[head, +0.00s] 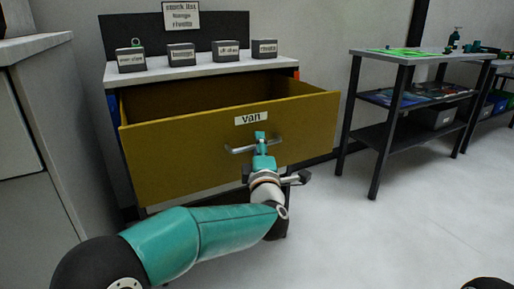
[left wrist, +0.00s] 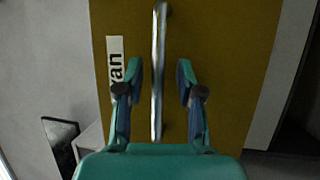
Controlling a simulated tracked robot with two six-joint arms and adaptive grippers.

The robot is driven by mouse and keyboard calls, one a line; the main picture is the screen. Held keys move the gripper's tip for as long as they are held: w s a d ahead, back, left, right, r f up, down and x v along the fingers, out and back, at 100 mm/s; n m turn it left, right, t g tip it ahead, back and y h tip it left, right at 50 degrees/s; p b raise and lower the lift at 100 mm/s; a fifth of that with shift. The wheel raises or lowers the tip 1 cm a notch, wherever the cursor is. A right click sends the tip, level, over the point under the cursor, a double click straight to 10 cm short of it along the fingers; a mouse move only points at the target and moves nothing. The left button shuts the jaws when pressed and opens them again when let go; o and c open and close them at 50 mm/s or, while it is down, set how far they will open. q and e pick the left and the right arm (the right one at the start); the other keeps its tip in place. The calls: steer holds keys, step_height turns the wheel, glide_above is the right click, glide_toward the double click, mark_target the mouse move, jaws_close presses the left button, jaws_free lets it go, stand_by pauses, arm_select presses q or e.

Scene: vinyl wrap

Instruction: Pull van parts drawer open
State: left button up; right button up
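The yellow-brown drawer (head: 190,160) with the label "van" (head: 251,118) stands pulled out of its cabinet, and its inside shows from above. A metal bar handle (head: 240,150) is on its front. My left gripper (head: 262,142) is at the handle, in front of the drawer. In the left wrist view, the fingers of my left gripper (left wrist: 159,72) are apart, one on each side of the handle (left wrist: 158,100), with gaps visible on both sides. The label also shows there (left wrist: 115,75). My right gripper is not in view.
Several small dark labelled boxes (head: 181,54) stand on the cabinet top (head: 200,70). A dark-legged shelf table (head: 385,62) stands to the right, a grey cabinet (head: 35,110) at the left. The floor (head: 410,220) at the right front is clear.

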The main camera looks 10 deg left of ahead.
arm_select(q)
steer(key=shift+a, duration=0.1)
steer(key=shift+s, duration=0.1)
steer(key=v, duration=1.2)
steer(key=shift+f, duration=0.15)
